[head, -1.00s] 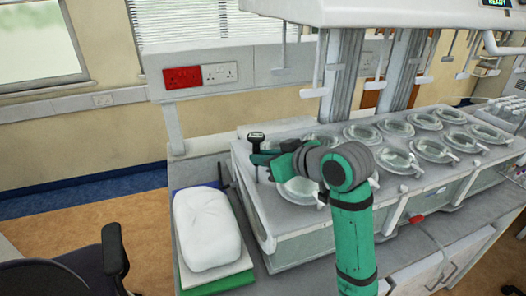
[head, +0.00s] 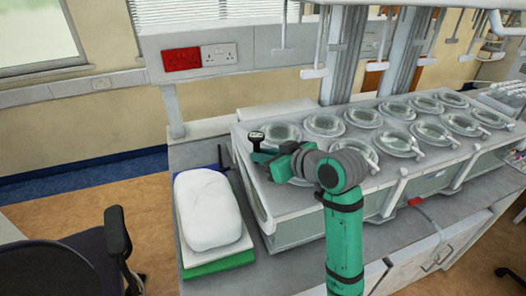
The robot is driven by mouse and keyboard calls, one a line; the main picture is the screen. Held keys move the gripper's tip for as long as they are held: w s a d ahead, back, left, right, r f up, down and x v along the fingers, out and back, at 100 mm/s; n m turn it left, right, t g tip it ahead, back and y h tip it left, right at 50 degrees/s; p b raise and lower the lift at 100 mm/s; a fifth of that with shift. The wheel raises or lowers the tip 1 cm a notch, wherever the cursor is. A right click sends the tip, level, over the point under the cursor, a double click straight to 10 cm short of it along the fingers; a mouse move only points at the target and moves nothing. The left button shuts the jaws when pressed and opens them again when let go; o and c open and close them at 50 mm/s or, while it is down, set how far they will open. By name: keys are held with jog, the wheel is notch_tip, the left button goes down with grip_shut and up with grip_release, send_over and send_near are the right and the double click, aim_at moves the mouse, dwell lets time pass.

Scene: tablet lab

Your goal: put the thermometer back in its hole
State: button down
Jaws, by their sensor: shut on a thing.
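The thermometer (head: 256,137) has a dark round head and stands roughly upright at the left end of the dissolution bath (head: 345,203). My gripper (head: 257,157) is at the thermometer just below its head and is shut on it. The thermometer's lower part is mostly hidden behind my gripper and against the bath edge. I cannot tell whether its tip is in a hole. The hole itself is not visible; my gripper and wrist cover that corner of the bath's top.
Several round glass vessels (head: 325,124) sit in rows in the bath top. Paddles and shafts (head: 314,72) hang above from the instrument head. A white bag (head: 209,208) lies on a white and green stack at the left. A chair (head: 75,262) stands at the lower left.

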jog(key=shift+f, duration=0.2)
jog(key=c, duration=1.6)
grip_release()
jog(key=shift+c, duration=0.2)
jog(key=v, duration=1)
jog(key=shift+s+d+r, duration=0.15)
jog(key=shift+s+d, duration=0.05)
jog(key=shift+s, duration=0.05)
